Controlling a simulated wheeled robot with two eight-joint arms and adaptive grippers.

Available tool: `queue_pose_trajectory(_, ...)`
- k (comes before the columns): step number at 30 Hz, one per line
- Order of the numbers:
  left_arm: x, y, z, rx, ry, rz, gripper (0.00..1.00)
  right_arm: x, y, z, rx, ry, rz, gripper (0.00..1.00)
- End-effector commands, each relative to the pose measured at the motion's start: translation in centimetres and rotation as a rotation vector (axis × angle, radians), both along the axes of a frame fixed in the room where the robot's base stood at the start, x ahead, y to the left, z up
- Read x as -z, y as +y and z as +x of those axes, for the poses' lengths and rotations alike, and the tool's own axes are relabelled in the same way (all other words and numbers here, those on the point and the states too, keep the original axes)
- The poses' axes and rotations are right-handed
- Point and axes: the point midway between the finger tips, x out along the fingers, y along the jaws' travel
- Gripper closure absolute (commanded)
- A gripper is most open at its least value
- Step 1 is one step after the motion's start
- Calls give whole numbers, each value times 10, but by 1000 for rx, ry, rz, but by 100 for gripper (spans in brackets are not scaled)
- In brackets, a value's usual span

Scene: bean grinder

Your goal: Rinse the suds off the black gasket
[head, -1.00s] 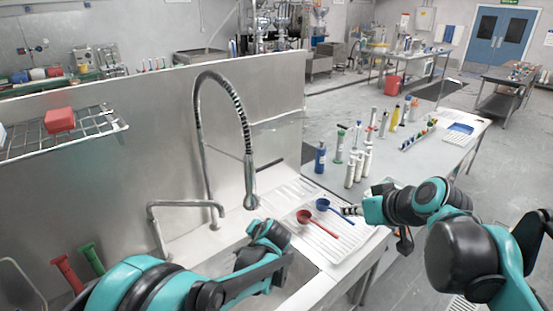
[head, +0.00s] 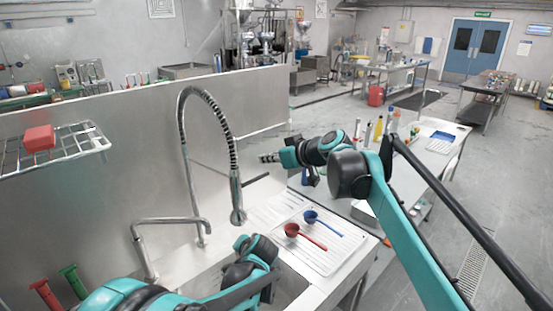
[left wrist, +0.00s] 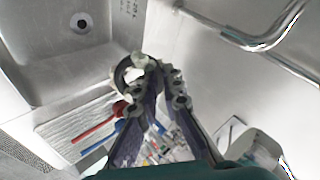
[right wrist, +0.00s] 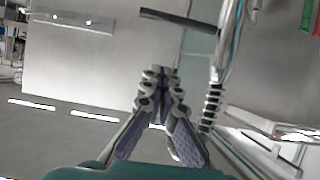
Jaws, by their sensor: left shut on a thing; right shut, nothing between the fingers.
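The black gasket (left wrist: 122,74) is a dark ring with white suds (left wrist: 138,66) on it. My left gripper (left wrist: 154,80) is shut on it, beside the sink basin (left wrist: 60,50) in the left wrist view. In the head view my left arm hides the gasket. My right gripper (head: 264,158) is shut and empty, raised to the right of the spring-hose faucet (head: 237,140). In the right wrist view, the right gripper (right wrist: 160,78) is to the left of the coiled hose (right wrist: 213,100). The spray head (head: 238,214) hangs over the sink's right side.
A bent pipe tap (head: 165,222) stands left of the spray faucet. A red scoop (head: 292,230) and a blue scoop (head: 311,217) lie on the drainboard (head: 335,258). A wire shelf (head: 88,146) with a red block (head: 39,138) is at left. A steel backsplash (head: 130,130) stands behind.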

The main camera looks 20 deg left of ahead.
Motion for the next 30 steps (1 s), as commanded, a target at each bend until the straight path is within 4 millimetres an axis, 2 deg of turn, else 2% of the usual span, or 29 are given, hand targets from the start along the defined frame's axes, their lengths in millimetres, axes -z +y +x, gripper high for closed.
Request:
queue_pose_trajectory(1,0,0,0,0,0,0,100,6,11,5,-3,1,-1,100)
queue_pose_trajectory(5,0,0,0,0,0,0,100,16,30,17,-2,1,0,100)
queue_pose_trajectory(9,0,0,0,0,0,0,100,39,22,13,1,0,0,100)
queue_pose_trajectory(12,0,0,0,0,0,0,100,48,21,12,0,1,0,100)
queue_pose_trajectory(26,0,0,0,0,0,0,100,55,19,11,0,3,1,100)
queue_pose_trajectory(30,0,0,0,0,0,0,100,67,17,13,1,63,36,100)
